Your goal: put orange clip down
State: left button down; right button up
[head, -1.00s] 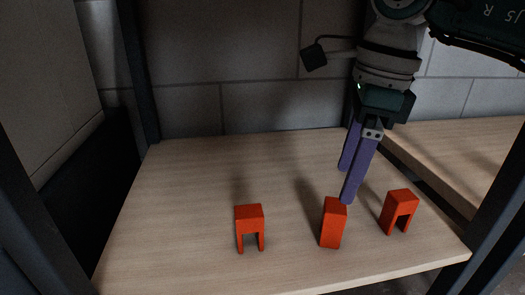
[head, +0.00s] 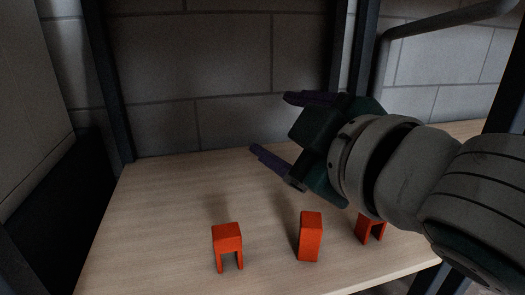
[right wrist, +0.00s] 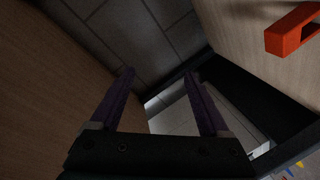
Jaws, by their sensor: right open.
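Three orange clips stand on the wooden shelf (head: 150,225) in the head view. The left clip (head: 227,240) is upright on two legs. The middle clip (head: 310,237) shows a narrow solid side. The right clip (head: 371,229) is partly hidden behind my right arm. My right gripper (head: 268,124) is open and empty, raised above the shelf behind the clips, its purple fingers pointing left. In the right wrist view its fingers (right wrist: 160,88) are apart with nothing between them, and one orange clip (right wrist: 291,30) shows at the upper right. My left gripper is not in view.
Dark upright posts (head: 107,85) frame the shelf, and a grey block wall (head: 200,75) stands behind it. A box-like panel (head: 25,80) is at the far left. The shelf's left and back parts are clear.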

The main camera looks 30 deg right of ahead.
jog(key=s+f+m+g, duration=0.3)
jog(key=s+f+g, duration=0.3)
jog(key=s, duration=0.4)
jog(key=s+f+m+g+y, duration=0.1)
jog(key=s+f+m+g, duration=0.3)
jog(key=s+f, duration=0.5)
jog(key=shift+s+a+f+g, duration=0.2)
jog(key=shift+s+a+g, duration=0.1)
jog(key=shift+s+g, duration=0.95)
